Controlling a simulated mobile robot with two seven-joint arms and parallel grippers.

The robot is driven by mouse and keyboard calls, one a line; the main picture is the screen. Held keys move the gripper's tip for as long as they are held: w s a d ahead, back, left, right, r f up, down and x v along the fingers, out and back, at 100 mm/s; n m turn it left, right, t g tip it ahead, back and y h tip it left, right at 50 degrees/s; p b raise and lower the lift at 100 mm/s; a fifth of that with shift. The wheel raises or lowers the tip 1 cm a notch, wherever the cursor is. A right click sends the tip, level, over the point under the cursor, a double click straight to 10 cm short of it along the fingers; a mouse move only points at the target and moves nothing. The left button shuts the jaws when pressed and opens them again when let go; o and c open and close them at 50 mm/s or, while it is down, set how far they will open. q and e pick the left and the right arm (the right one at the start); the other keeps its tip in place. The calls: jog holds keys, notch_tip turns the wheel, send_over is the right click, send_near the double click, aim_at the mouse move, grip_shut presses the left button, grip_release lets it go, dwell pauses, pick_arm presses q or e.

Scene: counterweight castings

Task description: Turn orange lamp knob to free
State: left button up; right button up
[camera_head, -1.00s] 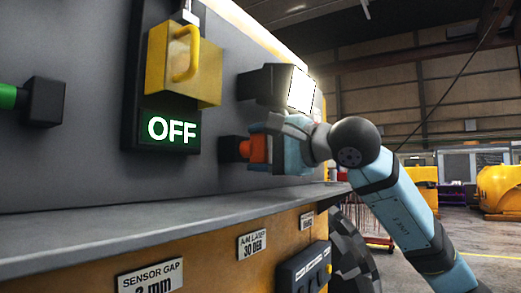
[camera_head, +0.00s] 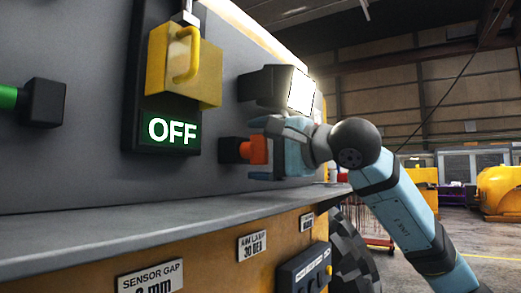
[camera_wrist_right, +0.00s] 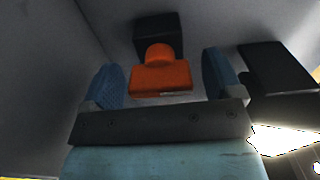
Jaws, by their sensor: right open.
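The orange lamp knob (camera_head: 254,150) sticks out from a black block (camera_head: 229,150) on the grey wall panel, below the lit lamp (camera_head: 301,91). In the right wrist view the knob (camera_wrist_right: 161,78) lies between the two blue fingers, with a gap on each side. My right gripper (camera_head: 262,150) is open around the knob, and neither finger is seen touching it. In the wrist view the right gripper (camera_wrist_right: 165,84) has its fingers wide apart. My left gripper is not in view.
A yellow lever box (camera_head: 183,72) hangs above a lit "OFF" sign (camera_head: 172,131) left of the knob. A green knob (camera_head: 8,97) is at the far left. A grey ledge (camera_head: 130,220) runs below, with labels on its yellow front.

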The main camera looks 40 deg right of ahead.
jog(key=b+v, duration=0.2)
jog(key=v, duration=1.1)
jog(key=shift+s+b, duration=0.4)
